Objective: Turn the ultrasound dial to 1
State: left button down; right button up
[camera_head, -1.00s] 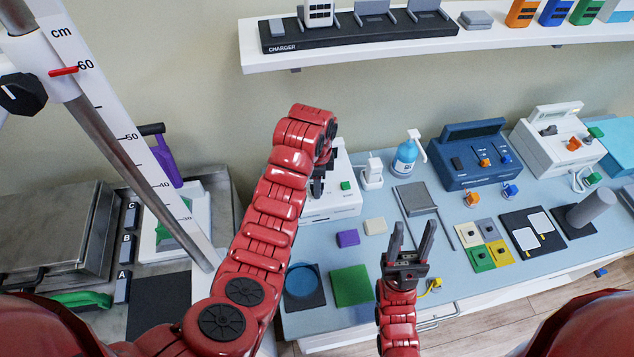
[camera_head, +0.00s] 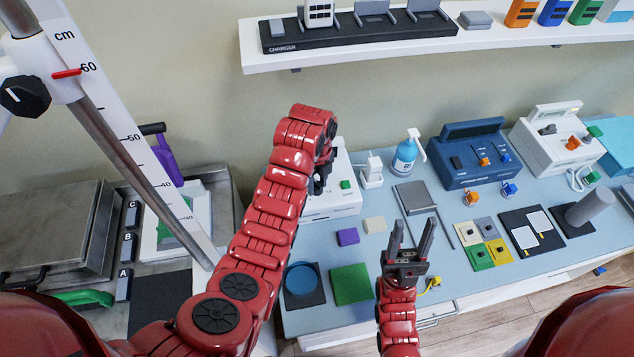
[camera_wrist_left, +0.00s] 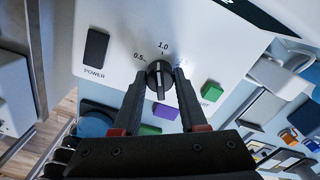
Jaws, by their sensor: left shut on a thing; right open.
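The ultrasound unit (camera_head: 335,207) is a white box at the back of the blue counter, partly hidden behind my left arm. In the left wrist view its white panel (camera_wrist_left: 115,25) carries a black dial (camera_wrist_left: 160,75) with marks 0.5 and 1.0; a further mark is mostly covered by a finger. My left gripper (camera_wrist_left: 160,84) is shut on the dial, one finger on each side. The dial's pale line runs roughly upright in the picture, about in line with 1.0. My left gripper (camera_head: 318,182) is partly hidden in the head view. My right gripper (camera_head: 411,232) is open and empty above the counter front.
The panel has a black power switch (camera_wrist_left: 96,47) and a green button (camera_wrist_left: 212,92). A pump bottle (camera_head: 405,155) and a blue device (camera_head: 470,160) stand to the right. Purple (camera_head: 348,237) and beige (camera_head: 374,225) blocks lie in front of the unit.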

aim_at(317, 182)
pick_arm(q)
jog(key=shift+m, duration=1)
jog(key=shift+c, duration=2.2)
grip_release()
notch_tip(317, 182, up, 6)
jog(key=p, duration=0.5)
jog(key=shift+r, duration=0.1)
jog(key=shift+r+p, duration=0.3)
jog(key=shift+r, duration=0.35)
